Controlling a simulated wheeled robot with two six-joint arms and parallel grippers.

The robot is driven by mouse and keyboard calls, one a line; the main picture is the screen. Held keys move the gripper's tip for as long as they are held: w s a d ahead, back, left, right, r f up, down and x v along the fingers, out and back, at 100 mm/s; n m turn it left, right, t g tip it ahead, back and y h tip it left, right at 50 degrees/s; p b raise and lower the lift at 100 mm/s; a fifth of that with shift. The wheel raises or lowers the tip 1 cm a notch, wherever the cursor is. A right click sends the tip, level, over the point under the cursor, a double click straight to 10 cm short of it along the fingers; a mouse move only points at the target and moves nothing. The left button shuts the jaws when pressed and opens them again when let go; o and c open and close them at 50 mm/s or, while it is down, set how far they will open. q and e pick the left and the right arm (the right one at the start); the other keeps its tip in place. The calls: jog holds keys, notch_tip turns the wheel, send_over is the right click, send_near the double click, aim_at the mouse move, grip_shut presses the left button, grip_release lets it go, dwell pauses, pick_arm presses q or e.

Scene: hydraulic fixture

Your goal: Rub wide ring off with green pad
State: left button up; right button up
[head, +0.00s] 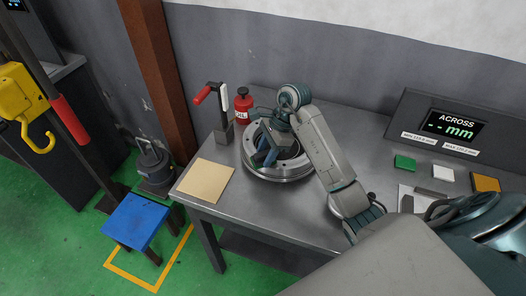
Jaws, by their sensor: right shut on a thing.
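A round metal fixture with a wide ring-shaped rim (280,176) sits on the grey workbench. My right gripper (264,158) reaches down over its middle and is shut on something. The gripper's own body hides what it holds and part of the fixture's inside. A small green pad (405,162) lies on the right part of the bench, apart from my gripper. Marks on the ring are too small to tell. My left gripper is not in view.
A white block (443,173) and an orange-brown block (485,183) lie right of the green pad. A display (450,125) stands behind. A hand pump (220,115), a red bottle (243,105) and a tan sheet (205,180) are left. A blue stool (140,221) stands on the floor.

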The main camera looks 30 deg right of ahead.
aim_at(274, 166)
jog(key=shift+s+d+f+b, duration=0.1)
jog(key=shift+s+d+b, duration=0.4)
jog(key=shift+s+d, duration=1.25)
jog(key=shift+s, duration=0.25)
jog(key=shift+r, duration=0.25)
notch_tip(274, 166, up, 2)
jog(key=shift+r, duration=0.1)
notch_tip(274, 166, up, 4)
jog(key=p, duration=0.3)
jog(key=shift+f, duration=0.2)
jog(key=shift+r, duration=0.1)
